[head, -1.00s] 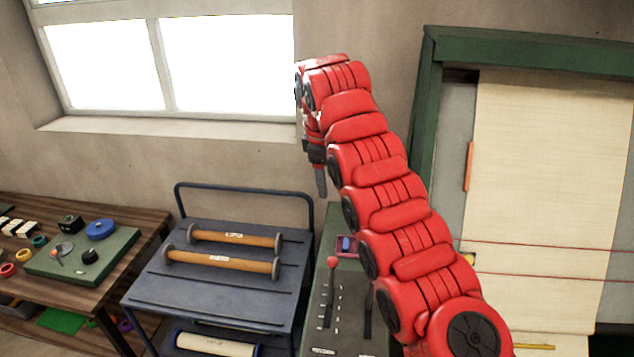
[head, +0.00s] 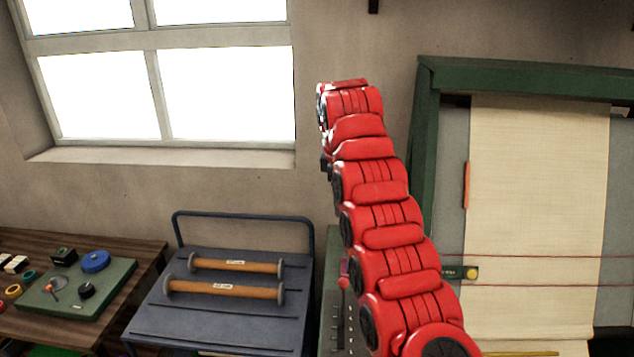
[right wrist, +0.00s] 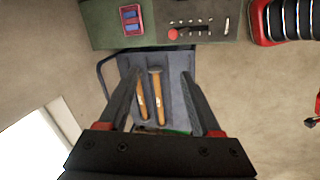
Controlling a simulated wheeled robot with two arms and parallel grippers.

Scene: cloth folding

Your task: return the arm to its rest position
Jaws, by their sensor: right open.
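My red right arm (head: 380,215) rises from the lower right of the head view, its wrist high in front of the wall. In the head view, its gripper is mostly hidden behind the wrist. In the right wrist view, my right gripper (right wrist: 162,73) is open. Its two dark fingers are spread wide, with nothing between them close by. My left gripper is not in view.
A blue cart (head: 225,325) holding two wooden rollers (head: 225,290) stands left of the arm. A wooden table (head: 148,255) is farther left. A green frame (head: 520,75) with pale cloth (head: 535,190) stands right. A control panel (right wrist: 200,30) shows in the wrist view.

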